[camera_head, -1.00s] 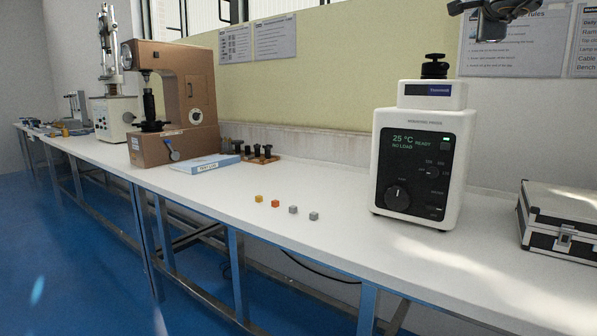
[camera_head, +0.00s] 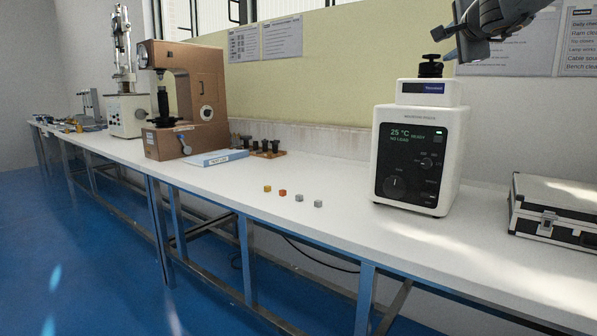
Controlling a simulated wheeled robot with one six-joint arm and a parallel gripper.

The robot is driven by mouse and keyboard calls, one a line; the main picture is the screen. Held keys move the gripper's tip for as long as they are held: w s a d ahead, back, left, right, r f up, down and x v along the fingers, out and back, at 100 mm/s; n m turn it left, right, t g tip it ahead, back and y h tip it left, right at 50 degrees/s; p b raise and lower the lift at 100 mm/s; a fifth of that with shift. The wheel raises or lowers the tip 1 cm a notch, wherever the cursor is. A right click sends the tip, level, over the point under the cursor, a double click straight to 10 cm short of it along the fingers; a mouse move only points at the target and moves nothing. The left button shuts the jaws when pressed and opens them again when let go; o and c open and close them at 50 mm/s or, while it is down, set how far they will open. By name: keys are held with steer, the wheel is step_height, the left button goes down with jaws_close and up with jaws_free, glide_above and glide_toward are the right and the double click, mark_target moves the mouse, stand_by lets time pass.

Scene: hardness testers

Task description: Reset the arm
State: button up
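The end of my arm with my gripper (camera_head: 461,38) hangs in at the top right, dark grey and cut off by the top edge. No held object shows.
A long white bench (camera_head: 300,245) carries a brown tester (camera_head: 190,100), a pale blue book (camera_head: 216,158), several small cubes (camera_head: 283,192) and a silver-black case (camera_head: 555,208). Another tall tester (camera_head: 124,85) stands far left.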

steer(key=a+f+n+g+y, duration=0.1)
steer(key=a+f+n+y, duration=0.3)
steer(key=a+f, duration=0.5)
steer(key=s+a+f+n+g+y, duration=0.2)
steer(key=s+a+f+n+g, duration=0.25)
steer(key=s+a+f, duration=0.55)
steer(key=s+a+f+n+g+y, duration=0.1)
steer(key=s+a+f+n+g, duration=0.5)
steer(key=a+f, duration=0.5)
steer(key=s+d+f+n+g+h, duration=0.1)
steer(key=s+f+n+g+h, duration=0.15)
steer(key=s+f, duration=0.8)
steer(key=s+d+f+n+g+h, duration=0.15)
steer(key=s+f+n, duration=0.4)
steer(key=s, duration=0.85)
steer(key=s+d+r+m+g+p, duration=0.1)
steer(key=d+r+m+p, duration=0.3)
steer(key=p, duration=1.4)
steer(key=d+r, duration=0.4)
steer(key=d, duration=0.1)
steer(key=shift+d+r+m, duration=0.3)
steer(key=shift+d+m, duration=0.05)
steer(key=shift+d, duration=0.05)
steer(key=shift+s, duration=0.1)
